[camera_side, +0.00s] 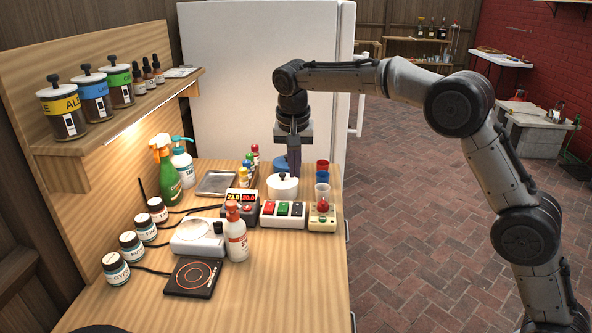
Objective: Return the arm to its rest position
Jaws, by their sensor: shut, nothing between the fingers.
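My gripper (294,160) points straight down at the far end of the wooden bench, behind the white lidded pot. Its fingers are together with nothing seen between them. My arm reaches in from the right and bends down at the wrist. The fingertips are low, close to a blue item (282,161) and the pot (283,186); whether they touch either cannot be told from this view.
Red and blue cups (322,166) stand just right of my gripper. A button box (283,214), a scale (199,236), a hot plate (192,277) and several bottles crowd the bench (285,285). A shelf (150,98) with canisters is at left. The bench's front is clear.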

